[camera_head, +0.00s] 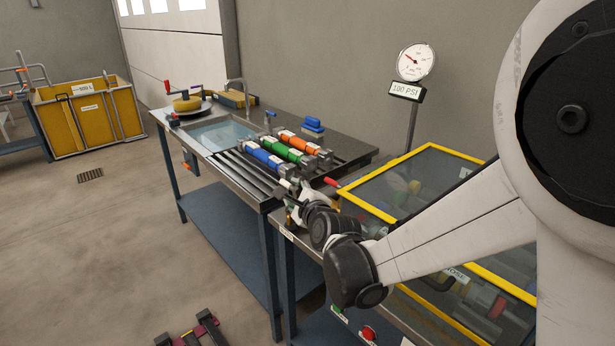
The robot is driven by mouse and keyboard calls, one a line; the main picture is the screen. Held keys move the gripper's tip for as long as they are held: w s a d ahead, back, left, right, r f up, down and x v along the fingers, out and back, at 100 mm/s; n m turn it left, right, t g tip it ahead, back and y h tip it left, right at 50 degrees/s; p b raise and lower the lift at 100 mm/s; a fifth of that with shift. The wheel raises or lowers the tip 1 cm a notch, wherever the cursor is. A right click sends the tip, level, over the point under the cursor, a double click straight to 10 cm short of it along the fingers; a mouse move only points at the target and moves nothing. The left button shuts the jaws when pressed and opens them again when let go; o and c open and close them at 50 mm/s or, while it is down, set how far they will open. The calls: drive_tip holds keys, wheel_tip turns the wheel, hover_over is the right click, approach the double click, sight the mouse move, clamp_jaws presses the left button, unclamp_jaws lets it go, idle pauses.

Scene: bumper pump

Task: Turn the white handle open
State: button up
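My arm reaches in from the right. My gripper (292,197) is small in the picture, at the right front corner of the workbench, where it meets the yellow-framed case. I cannot make out its fingers clearly or whether they touch anything. No white handle can be told apart; pale parts around the gripper blend together, and my wrist hides part of that spot. A small red-tipped lever (331,182) shows just right of the gripper.
Blue (262,157), green (283,146) and orange (300,139) cylinders lie on the workbench (225,167) beside the gripper. A yellow-framed clear case (408,160) stands under my arm. A pressure gauge (416,62) labelled 100 PSI rises behind. The floor at left is mostly clear.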

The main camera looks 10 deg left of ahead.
sight(288, 187)
drive_tip(key=x, duration=0.7)
clamp_jaws()
